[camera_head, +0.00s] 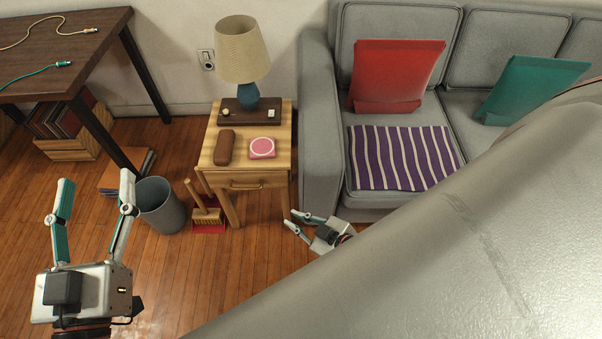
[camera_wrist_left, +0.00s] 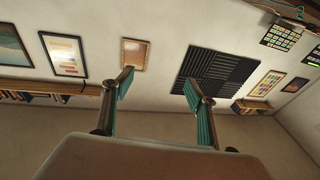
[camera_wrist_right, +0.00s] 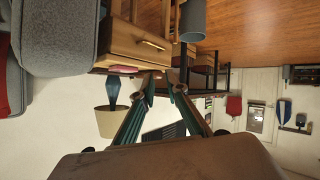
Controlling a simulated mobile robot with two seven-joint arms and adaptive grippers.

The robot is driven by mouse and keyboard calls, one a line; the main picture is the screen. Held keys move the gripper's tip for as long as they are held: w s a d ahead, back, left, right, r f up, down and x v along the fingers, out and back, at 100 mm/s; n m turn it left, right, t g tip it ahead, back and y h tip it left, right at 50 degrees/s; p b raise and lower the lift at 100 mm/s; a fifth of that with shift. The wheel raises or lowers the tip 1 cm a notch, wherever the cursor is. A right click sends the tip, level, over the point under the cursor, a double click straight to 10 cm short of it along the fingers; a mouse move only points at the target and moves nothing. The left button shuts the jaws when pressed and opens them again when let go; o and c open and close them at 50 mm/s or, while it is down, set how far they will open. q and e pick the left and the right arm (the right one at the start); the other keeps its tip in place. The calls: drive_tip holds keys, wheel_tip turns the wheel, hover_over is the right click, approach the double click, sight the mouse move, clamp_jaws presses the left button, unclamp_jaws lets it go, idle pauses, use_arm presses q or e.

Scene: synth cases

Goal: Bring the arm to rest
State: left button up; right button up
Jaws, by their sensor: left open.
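My left gripper (camera_head: 94,190) is at the lower left of the head view, pointing up the picture with its two fingers wide apart and nothing between them. In the left wrist view its fingers (camera_wrist_left: 157,80) are also spread, against a wall with frames. My right gripper (camera_head: 291,218) is low in front of the nightstand and sofa, fingers pointing left. In the right wrist view its fingers (camera_wrist_right: 161,84) are closer together, with an empty gap between the tips. A large grey link of my own arm hides the lower right of the head view.
A wooden nightstand (camera_head: 257,182) carries a lamp (camera_head: 243,52), a brown case and a pink round-faced item. A grey bin (camera_head: 160,205) and a brush with red dustpan (camera_head: 207,214) stand left of it. A grey sofa (camera_head: 318,130) is right. A dark table (camera_head: 100,45) is upper left.

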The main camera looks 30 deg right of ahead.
use_arm(q)
drive_tip(key=shift+w+d+r, duration=0.1)
drive_tip(key=shift+w+r, duration=0.05)
drive_tip(key=shift+r, duration=0.1)
use_arm(e)
drive_tip(key=shift+s+d, duration=0.15)
drive_tip(key=shift+s, duration=0.05)
